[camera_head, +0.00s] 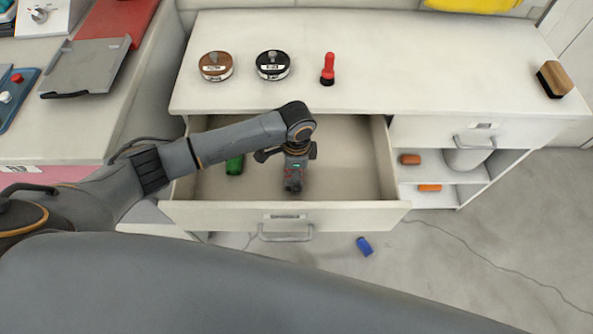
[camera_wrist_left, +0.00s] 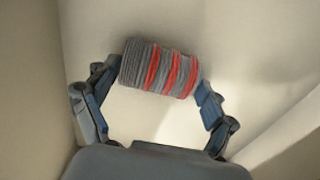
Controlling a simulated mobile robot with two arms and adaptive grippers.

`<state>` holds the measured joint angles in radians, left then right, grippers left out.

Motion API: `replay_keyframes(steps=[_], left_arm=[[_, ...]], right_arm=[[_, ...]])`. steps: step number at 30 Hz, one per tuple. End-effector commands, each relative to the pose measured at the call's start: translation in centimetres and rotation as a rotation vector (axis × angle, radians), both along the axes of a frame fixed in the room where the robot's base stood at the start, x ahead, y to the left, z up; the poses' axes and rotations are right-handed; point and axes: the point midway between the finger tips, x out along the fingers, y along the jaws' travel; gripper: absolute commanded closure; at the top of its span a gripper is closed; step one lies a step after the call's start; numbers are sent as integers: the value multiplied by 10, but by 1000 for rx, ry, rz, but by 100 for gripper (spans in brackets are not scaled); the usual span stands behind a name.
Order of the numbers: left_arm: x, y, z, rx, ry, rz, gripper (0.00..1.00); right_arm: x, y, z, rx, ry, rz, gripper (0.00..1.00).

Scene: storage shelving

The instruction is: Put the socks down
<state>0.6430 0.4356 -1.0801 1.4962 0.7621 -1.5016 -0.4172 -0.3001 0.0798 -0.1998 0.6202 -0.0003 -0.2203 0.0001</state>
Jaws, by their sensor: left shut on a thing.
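The socks (camera_wrist_left: 160,69) are a rolled grey bundle with red stripes. In the left wrist view they sit between the two fingers of my left gripper (camera_wrist_left: 158,82), which is shut on them. In the head view my left gripper (camera_head: 293,184) reaches into the open drawer (camera_head: 345,170), and only a little of the socks shows below it. I cannot tell whether the socks touch the drawer floor. My right gripper is not in view.
A green item (camera_head: 235,165) lies at the left in the drawer. The countertop above holds a brown tin (camera_head: 216,66), a black tin (camera_head: 273,65), a red bottle (camera_head: 328,69) and a brush (camera_head: 554,79). A blue item (camera_head: 364,246) lies on the floor. The drawer's right side is clear.

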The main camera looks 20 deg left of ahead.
Motion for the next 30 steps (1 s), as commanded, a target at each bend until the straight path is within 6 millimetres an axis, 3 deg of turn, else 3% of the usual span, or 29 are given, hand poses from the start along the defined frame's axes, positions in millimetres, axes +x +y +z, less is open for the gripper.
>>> replay_keyframes(steps=[8,9,11,23,30], left_arm=[[0,0,-2,-1,0,1,47],[0,0,-2,-1,-1,1,8],[0,0,-2,-1,0,1,0],[1,0,1,-1,-1,0,0],[1,0,38,-2,-4,-1,0]], right_arm=[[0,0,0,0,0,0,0],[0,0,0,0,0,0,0],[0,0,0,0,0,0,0],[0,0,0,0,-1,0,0],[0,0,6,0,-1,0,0]])
